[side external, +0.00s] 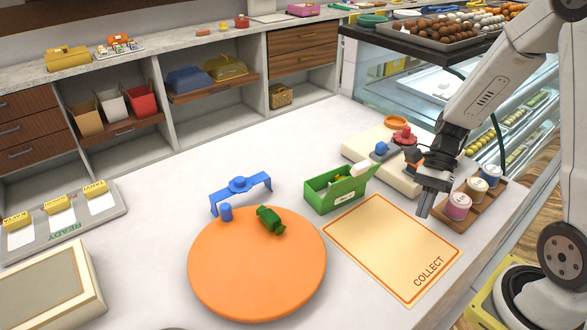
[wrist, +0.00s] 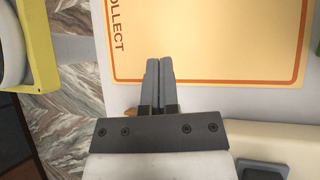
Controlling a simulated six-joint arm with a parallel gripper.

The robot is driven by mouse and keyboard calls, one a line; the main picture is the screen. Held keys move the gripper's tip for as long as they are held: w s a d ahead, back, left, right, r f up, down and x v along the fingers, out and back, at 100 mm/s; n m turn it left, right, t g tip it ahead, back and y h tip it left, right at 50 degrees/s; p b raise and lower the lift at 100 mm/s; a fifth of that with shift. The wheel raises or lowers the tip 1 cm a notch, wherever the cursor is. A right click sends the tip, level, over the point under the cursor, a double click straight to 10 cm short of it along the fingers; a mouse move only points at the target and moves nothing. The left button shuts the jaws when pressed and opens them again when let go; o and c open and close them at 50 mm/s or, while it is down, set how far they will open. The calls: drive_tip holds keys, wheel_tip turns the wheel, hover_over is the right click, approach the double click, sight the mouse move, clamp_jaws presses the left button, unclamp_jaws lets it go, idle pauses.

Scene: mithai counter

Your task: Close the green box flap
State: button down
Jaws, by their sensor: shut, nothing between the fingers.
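Small items show inside, partly hidden by the flap. My gripper (side external: 424,210) is shut and empty, pointing down to the right of the box, above the right edge of the mat. In the wrist view my gripper (wrist: 160,64) has its two fingers together beside the mat's edge.
The collect mat (side external: 390,244) lies clear in front of the box; it also shows in the wrist view (wrist: 205,40). An orange turntable (side external: 255,275) holds a green piece (side external: 269,219). A blue bracket (side external: 240,186) stands behind. A wooden rack (side external: 468,208) with jars and a cream block (side external: 365,150) are near my gripper.

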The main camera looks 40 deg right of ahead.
drive_tip(key=d+m+t+y, duration=0.1)
drive_tip(key=m+y, duration=0.1)
drive_tip(key=m, duration=0.1)
drive_tip(key=w+d+r+m+t+y, duration=0.1)
drive_tip(key=m+y, duration=0.1)
drive_tip(key=d+r+m+y, duration=0.1)
drive_tip(key=d+m, duration=0.1)
drive_tip(key=m, duration=0.1)
drive_tip(key=shift+w+m+t+y, duration=0.2)
drive_tip(key=shift+m+t+y, duration=0.1)
drive_tip(key=shift+t+y, duration=0.1)
drive_tip(key=d+r+m+t+y, duration=0.2)
drive_tip(key=d+m+t+y, duration=0.2)
drive_tip(key=d+m+t, duration=0.2)
drive_tip(key=d+m, duration=0.2)
drive_tip(key=shift+d+r+m+t, duration=0.2)
drive_tip(key=shift+r+m+t, duration=0.1)
drive_tip(key=shift+r, duration=0.05)
drive_tip(key=shift+w, duration=0.15)
approach(354, 178)
drive_tip(key=a, duration=0.2)
drive_tip(key=a+r, duration=0.1)
drive_tip(key=a, duration=0.2)
drive_tip(key=shift+w+a+r, duration=0.15)
drive_tip(key=shift+a+r, duration=0.15)
drive_tip(key=shift+a, duration=0.1)
